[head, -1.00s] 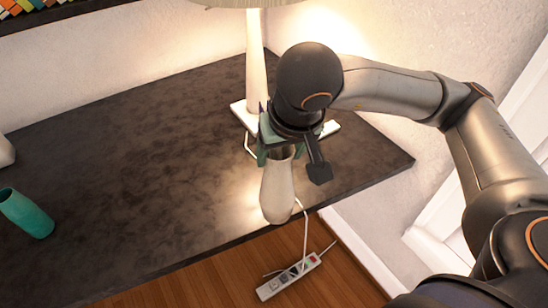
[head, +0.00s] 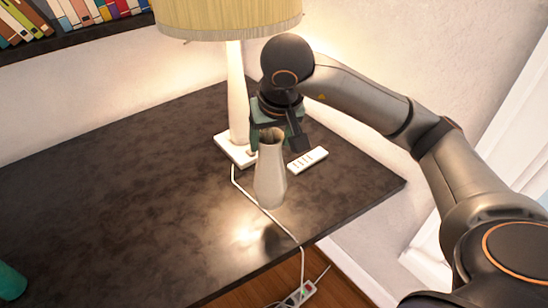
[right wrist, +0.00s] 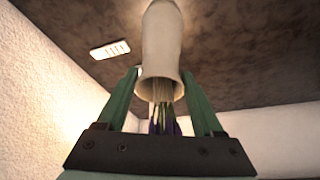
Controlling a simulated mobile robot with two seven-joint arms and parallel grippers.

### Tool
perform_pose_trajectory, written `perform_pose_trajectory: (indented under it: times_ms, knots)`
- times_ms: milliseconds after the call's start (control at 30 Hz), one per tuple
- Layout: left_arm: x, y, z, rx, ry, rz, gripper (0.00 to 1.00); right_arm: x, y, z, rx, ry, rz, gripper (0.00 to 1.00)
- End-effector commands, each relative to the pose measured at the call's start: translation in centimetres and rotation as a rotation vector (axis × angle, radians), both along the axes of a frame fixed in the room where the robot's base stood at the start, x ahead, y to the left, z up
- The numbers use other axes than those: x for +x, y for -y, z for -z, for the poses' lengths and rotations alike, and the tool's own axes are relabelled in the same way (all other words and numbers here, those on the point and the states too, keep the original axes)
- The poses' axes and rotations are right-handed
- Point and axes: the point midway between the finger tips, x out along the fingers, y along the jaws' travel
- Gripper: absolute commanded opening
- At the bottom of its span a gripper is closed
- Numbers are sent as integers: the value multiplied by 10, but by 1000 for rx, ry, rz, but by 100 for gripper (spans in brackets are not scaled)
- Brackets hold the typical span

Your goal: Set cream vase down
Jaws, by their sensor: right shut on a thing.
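The cream vase (head: 270,178) is upright in the head view, over the dark table (head: 130,165) in front of the lamp. My right gripper (head: 276,130) is above it, shut on its upper part near the mouth. In the right wrist view the vase (right wrist: 162,40) sits between the green fingers, with its mouth toward the camera and thin stems with purple bits showing at the opening. A dark shadow lies on the table apart from the vase's base, so the base appears to be above the surface. My left gripper is not in view.
A lamp (head: 237,95) with a yellow shade stands just behind the vase. A white slotted block (head: 307,160) lies to its right, and a white cord (head: 268,213) runs past its base. A teal cup (head: 10,282) is at far left. The table's middle left is clear.

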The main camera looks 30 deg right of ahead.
Motion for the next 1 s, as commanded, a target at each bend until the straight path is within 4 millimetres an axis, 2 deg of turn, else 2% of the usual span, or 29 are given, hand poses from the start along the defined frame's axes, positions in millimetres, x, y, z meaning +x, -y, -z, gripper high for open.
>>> perform_pose_trajectory:
  times_ms: [200, 533, 800, 1000]
  knots:
    - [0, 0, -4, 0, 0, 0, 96, 18, 18, 31, -2, -3, 0, 0]
    - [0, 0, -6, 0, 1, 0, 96, 31, 30, 53, -1, -2, 1, 0]
    - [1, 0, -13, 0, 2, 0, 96, 31, 28, 77, 0, 0, -3, 0]
    - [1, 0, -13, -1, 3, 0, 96, 31, 28, 81, -1, 3, -3, 0]
